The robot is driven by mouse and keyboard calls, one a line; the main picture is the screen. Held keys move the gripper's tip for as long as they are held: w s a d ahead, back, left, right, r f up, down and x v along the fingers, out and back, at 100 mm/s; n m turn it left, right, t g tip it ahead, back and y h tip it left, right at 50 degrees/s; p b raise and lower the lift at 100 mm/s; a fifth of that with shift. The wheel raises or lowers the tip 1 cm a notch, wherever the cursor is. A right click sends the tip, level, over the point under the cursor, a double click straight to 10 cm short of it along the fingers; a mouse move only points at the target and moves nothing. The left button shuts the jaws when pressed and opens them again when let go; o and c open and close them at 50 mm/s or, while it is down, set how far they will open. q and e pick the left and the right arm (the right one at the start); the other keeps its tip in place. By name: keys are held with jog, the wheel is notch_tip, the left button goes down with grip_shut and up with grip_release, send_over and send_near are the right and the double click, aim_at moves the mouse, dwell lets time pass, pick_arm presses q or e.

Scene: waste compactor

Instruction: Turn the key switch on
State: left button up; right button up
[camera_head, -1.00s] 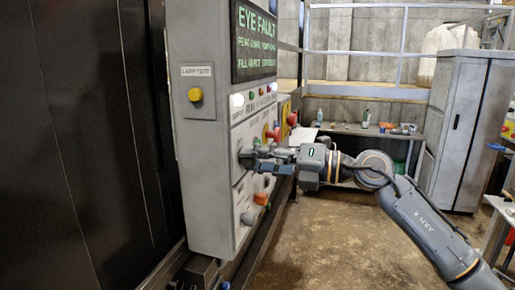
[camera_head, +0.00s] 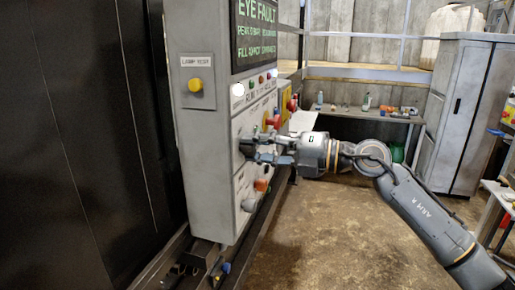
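The grey control panel (camera_head: 202,135) stands left of centre, its front face seen at a steep angle. A dark round switch (camera_head: 246,147), which looks like the key switch, sits about mid-height on that face. My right gripper (camera_head: 262,150) comes in from the right, its fingertips at this switch. The fingers overlap the switch from this angle, so I cannot tell whether they are shut on it or only beside it. A key is too small or hidden to make out. My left gripper is not in view.
A yellow lamp-test button (camera_head: 195,85) is on the panel's side. A green-text screen (camera_head: 256,32) is above. Red and yellow knobs (camera_head: 289,105) and an orange-red knob (camera_head: 261,184) stick out near my gripper. A workbench (camera_head: 345,113) and grey cabinet (camera_head: 467,115) stand behind. Floor is clear in front.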

jog(key=shift+o, duration=0.9)
jog(key=v, duration=1.2)
jog(key=shift+d, duration=0.1)
